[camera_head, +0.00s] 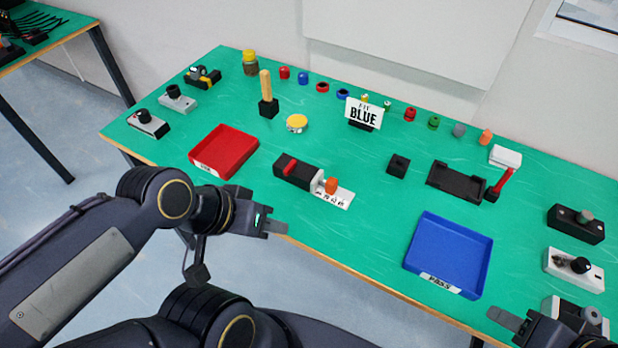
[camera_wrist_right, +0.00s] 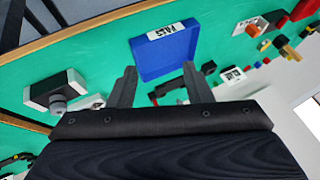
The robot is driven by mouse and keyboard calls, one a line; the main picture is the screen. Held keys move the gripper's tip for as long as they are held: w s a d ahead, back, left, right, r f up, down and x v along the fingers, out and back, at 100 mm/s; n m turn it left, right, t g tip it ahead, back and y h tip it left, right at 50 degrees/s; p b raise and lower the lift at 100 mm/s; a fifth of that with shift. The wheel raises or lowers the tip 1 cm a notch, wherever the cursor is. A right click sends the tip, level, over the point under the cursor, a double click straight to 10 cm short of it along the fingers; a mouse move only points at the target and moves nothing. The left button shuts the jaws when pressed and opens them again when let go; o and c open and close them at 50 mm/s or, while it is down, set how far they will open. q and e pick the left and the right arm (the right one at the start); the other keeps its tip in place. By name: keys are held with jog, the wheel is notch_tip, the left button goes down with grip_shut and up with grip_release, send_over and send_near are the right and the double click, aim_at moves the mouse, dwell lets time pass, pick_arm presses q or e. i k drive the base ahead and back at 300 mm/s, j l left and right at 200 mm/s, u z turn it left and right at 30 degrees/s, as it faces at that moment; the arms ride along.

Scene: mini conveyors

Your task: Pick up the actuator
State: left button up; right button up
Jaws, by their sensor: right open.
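No part is clearly marked as the actuator, so I cannot tell which one it is. A black-and-white unit with a red piece (camera_head: 297,172) and an orange cap (camera_head: 331,185) sits mid-table. Loose coloured caps, such as a red one (camera_head: 410,114), a green one (camera_head: 434,123) and an orange one (camera_head: 486,137), stand along the back. My left gripper (camera_head: 279,228) hovers at the front edge, below the unit; its jaw gap is unclear. My right gripper (camera_head: 503,318) is at the front right. In the right wrist view my right gripper (camera_wrist_right: 158,77) is open and empty.
A red tray (camera_head: 248,166) stands left and a blue tray (camera_head: 487,262) front right; the blue tray also shows in the right wrist view (camera_wrist_right: 165,65). Control boxes (camera_head: 574,268) line the right end.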

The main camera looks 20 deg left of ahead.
aim_at(305, 176)
jog(key=j+u, duration=0.1)
jog(key=j, duration=0.45)
jog(key=i+j, duration=0.1)
jog(key=j, duration=0.45)
jog(key=j+u, duration=0.15)
jog(key=j, duration=0.35)
jog(key=i+j, duration=0.15)
jog(key=j, duration=0.4)
jog(key=u, duration=0.05)
